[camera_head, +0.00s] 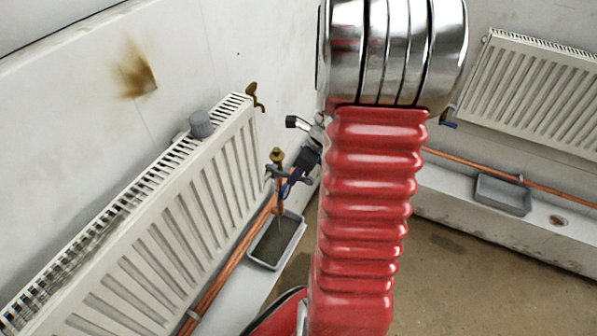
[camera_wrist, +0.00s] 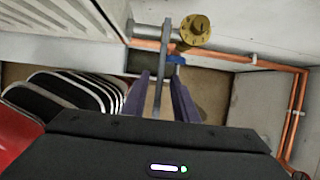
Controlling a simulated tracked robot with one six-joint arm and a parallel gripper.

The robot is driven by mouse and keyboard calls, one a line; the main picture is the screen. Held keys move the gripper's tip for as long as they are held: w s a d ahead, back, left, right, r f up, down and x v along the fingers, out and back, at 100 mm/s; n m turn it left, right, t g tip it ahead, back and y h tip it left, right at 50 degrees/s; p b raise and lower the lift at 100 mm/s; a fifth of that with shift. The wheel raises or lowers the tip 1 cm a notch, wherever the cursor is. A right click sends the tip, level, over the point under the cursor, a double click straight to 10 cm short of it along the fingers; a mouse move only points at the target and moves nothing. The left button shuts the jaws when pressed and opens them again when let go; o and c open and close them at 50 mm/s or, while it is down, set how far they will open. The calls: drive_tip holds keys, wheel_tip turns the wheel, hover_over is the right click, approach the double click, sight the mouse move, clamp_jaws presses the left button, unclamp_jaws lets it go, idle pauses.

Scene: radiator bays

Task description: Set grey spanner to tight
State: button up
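The grey spanner (camera_wrist: 161,72) runs down from a pipe fitting beside a brass valve (camera_wrist: 193,31) in the wrist view. Its handle lies between the two purple fingers of my gripper (camera_wrist: 161,82), with gaps visible on both sides. The gripper looks open around it.
A white radiator (camera_head: 170,230) with a grey cap (camera_head: 202,124) on top fills the left. Copper pipes (camera_head: 235,258) run below it. A grey tray (camera_head: 278,243) lies under the valve. A second radiator (camera_head: 530,95) and tray (camera_head: 503,195) are at right. A blue part (camera_wrist: 176,59) shows behind the spanner.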

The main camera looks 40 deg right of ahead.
clamp_jaws()
drive_tip(key=shift+d, duration=0.1)
idle(1.2)
